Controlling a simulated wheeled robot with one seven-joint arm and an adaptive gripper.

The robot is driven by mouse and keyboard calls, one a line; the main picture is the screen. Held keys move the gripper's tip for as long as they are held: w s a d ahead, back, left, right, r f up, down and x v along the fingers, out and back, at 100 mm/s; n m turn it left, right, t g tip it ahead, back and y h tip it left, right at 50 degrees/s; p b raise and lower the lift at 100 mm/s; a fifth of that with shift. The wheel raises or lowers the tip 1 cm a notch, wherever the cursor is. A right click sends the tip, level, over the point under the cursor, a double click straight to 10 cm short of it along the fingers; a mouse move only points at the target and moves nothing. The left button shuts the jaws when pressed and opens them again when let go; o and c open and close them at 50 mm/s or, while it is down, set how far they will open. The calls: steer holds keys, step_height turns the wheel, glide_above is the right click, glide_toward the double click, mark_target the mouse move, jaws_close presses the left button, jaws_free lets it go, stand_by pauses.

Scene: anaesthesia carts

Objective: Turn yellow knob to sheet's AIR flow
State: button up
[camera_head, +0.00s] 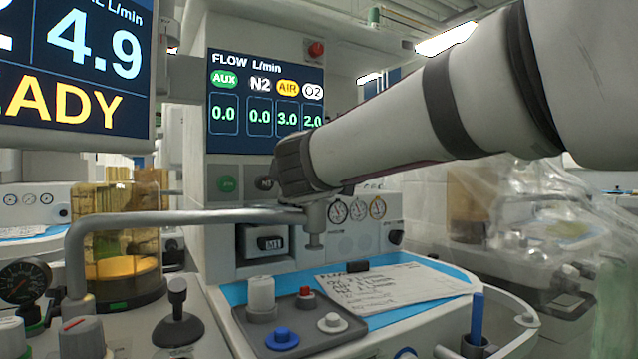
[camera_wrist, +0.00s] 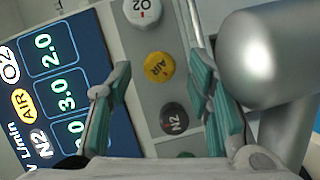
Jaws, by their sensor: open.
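The yellow AIR knob (camera_wrist: 158,67) shows in the wrist view on a grey panel, between a white O2 knob (camera_wrist: 142,10) and a black N2 knob (camera_wrist: 174,118). My gripper (camera_wrist: 160,72) is open, with one teal-padded finger on each side of the yellow knob in the picture; contact cannot be told. In the head view my arm hides the yellow knob. The flow display (camera_head: 266,137) reads AUX 0.0, N2 0.0, AIR 3.0, O2 2.0. The handwritten flow sheet (camera_head: 400,288) lies on the blue-topped work surface; its figures are too small to read surely.
A grey metal rail (camera_head: 170,218) crosses in front of the panel, below my wrist. A tray (camera_head: 315,338) with several knobs and caps stands beside the sheet. Round gauges (camera_head: 357,210) sit right of my wrist. A large grey cylinder (camera_wrist: 258,55) is close to the right finger.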

steer(key=shift+v, duration=3.55)
